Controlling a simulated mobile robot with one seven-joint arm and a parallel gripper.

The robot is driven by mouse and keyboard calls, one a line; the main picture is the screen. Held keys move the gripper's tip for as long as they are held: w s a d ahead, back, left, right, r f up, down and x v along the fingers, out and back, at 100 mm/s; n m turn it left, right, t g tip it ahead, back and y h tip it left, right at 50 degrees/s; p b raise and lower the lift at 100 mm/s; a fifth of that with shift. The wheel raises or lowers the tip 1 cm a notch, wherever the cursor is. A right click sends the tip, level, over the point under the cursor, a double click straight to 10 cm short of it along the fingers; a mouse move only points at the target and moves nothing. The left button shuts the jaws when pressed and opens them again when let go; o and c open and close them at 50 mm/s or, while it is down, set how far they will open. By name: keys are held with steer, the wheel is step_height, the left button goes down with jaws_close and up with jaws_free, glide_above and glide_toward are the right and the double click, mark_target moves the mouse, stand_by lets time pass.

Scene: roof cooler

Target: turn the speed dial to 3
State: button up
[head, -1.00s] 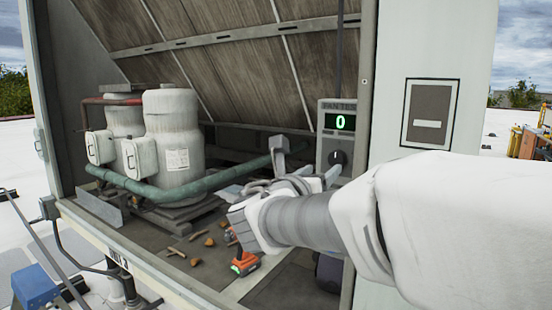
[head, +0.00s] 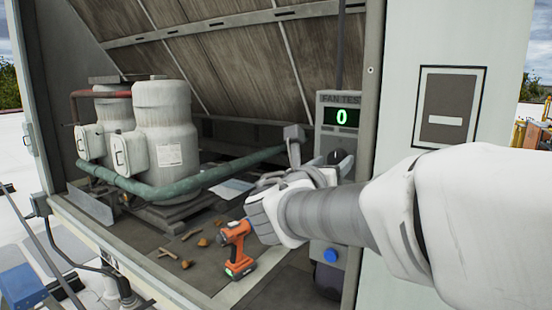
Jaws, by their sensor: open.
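The grey FAN TEST box (head: 325,101) stands at the right side of the open housing. Its display (head: 342,117) shows a green 0. The dark speed dial (head: 337,156) is below the display, partly hidden by my gripper. My gripper (head: 335,168) is open, with its fingers reaching toward the dial from below and in front. I cannot tell whether they touch it. A blue round button (head: 330,255) shows lower on the box, below my arm.
An orange drill (head: 236,248) stands on the housing floor left of my gripper, among several small brown scraps (head: 187,264). Grey-white compressor tanks (head: 166,125) and a green pipe (head: 205,178) are at the left. A pale wall panel (head: 440,50) stands close at the right.

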steer(key=shift+w+d, duration=0.2)
steer(key=shift+w, duration=0.05)
jaws_close()
stand_by(0.3)
steer(key=shift+f+b, duration=0.1)
steer(key=shift+b, duration=0.3)
